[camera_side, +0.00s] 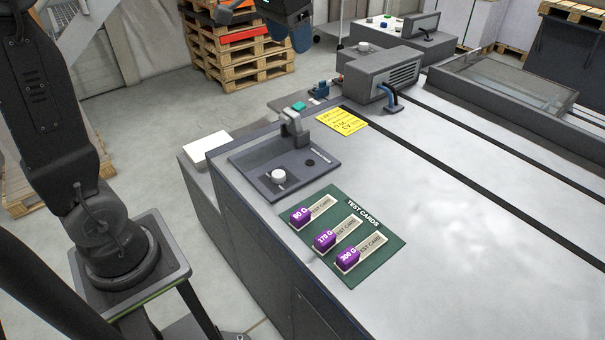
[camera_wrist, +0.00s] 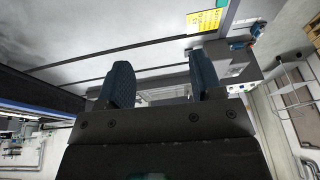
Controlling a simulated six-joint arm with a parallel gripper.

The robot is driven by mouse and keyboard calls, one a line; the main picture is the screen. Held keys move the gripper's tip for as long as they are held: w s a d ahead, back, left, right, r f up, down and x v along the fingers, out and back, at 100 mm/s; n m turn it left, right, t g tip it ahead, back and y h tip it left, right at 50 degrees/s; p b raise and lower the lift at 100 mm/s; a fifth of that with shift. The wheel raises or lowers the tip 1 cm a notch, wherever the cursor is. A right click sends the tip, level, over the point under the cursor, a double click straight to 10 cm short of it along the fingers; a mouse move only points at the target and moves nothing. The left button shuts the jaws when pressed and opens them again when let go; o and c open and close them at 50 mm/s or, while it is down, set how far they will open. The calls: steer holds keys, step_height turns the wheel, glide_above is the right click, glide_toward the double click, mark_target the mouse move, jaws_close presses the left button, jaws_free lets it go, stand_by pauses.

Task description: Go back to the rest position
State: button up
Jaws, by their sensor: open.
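My gripper (camera_wrist: 162,82) shows in the wrist view with its two dark blue fingers wide apart and nothing between them. In the side view, my gripper (camera_side: 264,25) is at the top edge, partly cut off, high in front of the pallets and clear of the bench. Three test cards with purple blocks lie on a green mat (camera_side: 392,252): the 90 G block (camera_side: 300,217), the 170 G block (camera_side: 325,240) and the 200 G block (camera_side: 347,258). A grey tester (camera_side: 250,170) with a raised arm and a white knob (camera_side: 278,176) stands beside the mat.
A yellow note (camera_side: 342,121) lies behind the tester and also shows in the wrist view (camera_wrist: 207,20). A grey vented machine (camera_side: 378,75) stands farther back. Stacked wooden pallets (camera_side: 240,55) are on the floor behind. The bench's right part is clear.

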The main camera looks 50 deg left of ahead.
steer(key=s+d+f+t, duration=0.1)
steer(key=s+d+f, duration=0.2)
steer(key=s, duration=0.7)
steer(key=s+d+f+t, duration=0.1)
steer(key=s+d+f, duration=0.3)
steer(key=s, duration=0.6)
step_height(320, 180, down, 2)
steer(key=shift+s+f+h, duration=0.15)
steer(key=shift+s+h, duration=0.05)
steer(key=shift+h, duration=0.1)
